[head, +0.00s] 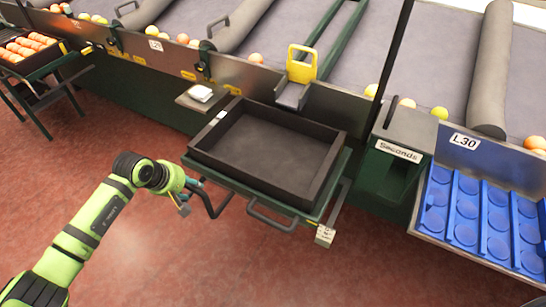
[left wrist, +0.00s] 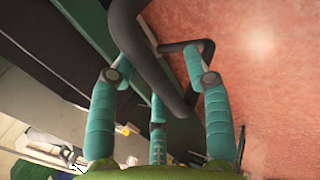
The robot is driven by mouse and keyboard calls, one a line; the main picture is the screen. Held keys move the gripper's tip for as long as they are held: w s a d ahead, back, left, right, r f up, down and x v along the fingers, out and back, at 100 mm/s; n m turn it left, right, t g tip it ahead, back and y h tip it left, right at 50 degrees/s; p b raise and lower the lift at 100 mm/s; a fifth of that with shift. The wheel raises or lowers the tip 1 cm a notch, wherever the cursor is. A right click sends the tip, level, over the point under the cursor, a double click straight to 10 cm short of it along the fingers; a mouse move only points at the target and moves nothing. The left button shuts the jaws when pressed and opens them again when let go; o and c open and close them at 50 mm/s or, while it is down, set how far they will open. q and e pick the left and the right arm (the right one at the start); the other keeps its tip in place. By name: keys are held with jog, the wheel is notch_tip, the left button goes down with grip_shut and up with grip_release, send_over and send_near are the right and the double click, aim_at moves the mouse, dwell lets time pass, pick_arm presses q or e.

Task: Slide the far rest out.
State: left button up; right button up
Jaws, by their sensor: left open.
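A green rest (head: 333,197) juts out from the bench with an empty dark crate (head: 222,172) on it. A dark bar handle (head: 217,207) bends out at its left corner, and another bar handle (head: 270,219) runs along its front. My left gripper (head: 187,195) is beside the left corner handle. In the left wrist view the open fingers (left wrist: 160,77) stand on either side of the dark bar (left wrist: 152,62), with the bar running between them. Contact with the bar cannot be made out. My right gripper is not in view.
A stand with a crate of oranges (head: 28,48) is at the far left. A yellow-handled chute (head: 301,66) is behind the empty crate. A "Seconds" bin (head: 398,150) and blue cupped trays (head: 435,214) lie to the right. The red floor (head: 235,270) in front is clear.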

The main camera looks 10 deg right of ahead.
pick_arm(q)
grip_shut()
jog(key=shift+s+a+f, duration=0.2)
jog(key=shift+s, duration=0.2)
jog(key=s+a+p, duration=0.3)
jog(key=s+a, duration=0.3)
jog(key=s, duration=0.2)
jog(key=shift+o, duration=1)
grip_release()
jog(key=shift+w, duration=0.2)
jog(key=shift+r, duration=0.15)
